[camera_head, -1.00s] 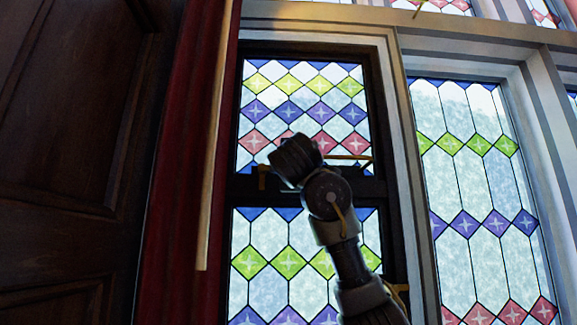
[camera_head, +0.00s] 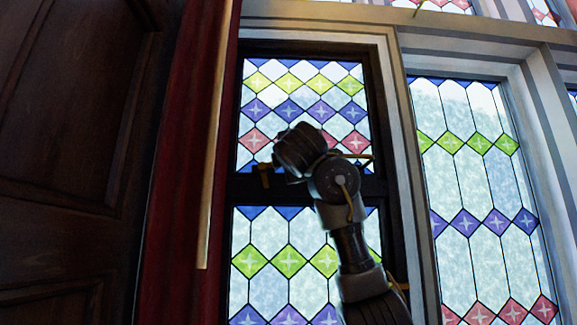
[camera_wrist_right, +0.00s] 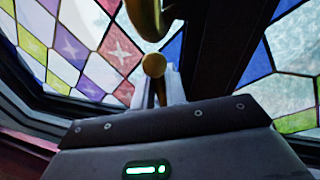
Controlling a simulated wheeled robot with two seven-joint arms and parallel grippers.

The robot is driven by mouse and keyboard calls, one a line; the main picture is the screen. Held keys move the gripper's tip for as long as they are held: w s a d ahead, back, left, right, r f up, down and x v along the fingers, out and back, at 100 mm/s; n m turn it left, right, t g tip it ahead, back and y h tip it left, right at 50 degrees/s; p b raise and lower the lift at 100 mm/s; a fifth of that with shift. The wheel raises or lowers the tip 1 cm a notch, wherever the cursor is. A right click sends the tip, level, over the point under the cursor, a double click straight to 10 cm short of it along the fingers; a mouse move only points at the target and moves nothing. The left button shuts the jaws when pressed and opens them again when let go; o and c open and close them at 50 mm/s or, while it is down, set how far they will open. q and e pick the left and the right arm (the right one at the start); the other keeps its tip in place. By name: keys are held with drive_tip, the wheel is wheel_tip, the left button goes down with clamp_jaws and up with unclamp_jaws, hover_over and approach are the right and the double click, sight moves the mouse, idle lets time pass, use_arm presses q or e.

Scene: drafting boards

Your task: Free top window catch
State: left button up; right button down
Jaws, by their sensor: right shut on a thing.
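The window's dark crossbar (camera_head: 248,188) runs between an upper and a lower stained-glass pane. A brass catch piece (camera_head: 264,178) shows on this bar, just left of my right wrist. In the right wrist view a brass knob (camera_wrist_right: 154,66) on a thin stem sits at the pale fingers of my right gripper (camera_wrist_right: 166,84). The gripper is shut on this brass catch. A larger curved brass part (camera_wrist_right: 146,16) shows just above the knob, cut off by the picture's top. In the head view my right wrist and forearm hide the fingers. My left gripper is not in view.
A red curtain (camera_head: 185,160) with a pale pole (camera_head: 216,150) hangs left of the window. Dark wood panelling (camera_head: 70,150) stands further left. A pale frame post (camera_head: 412,170) separates this window from a second stained-glass window (camera_head: 468,185) at right.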

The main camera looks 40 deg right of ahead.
drive_tip(key=shift+w+a+r+n+y, duration=0.15)
drive_tip(key=shift+r+n+y, duration=0.2)
drive_tip(key=shift+n, duration=0.5)
drive_tip(key=shift+w+a+r+n+y, duration=0.15)
drive_tip(key=shift+r+n, duration=0.35)
drive_tip(key=shift+n, duration=0.4)
drive_tip(key=shift+a+r+n+y, duration=0.2)
drive_tip(key=shift+r+n, duration=0.2)
drive_tip(key=shift+n, duration=0.45)
drive_tip(key=shift+d, duration=0.1)
drive_tip(key=c, duration=1.8)
unclamp_jaws()
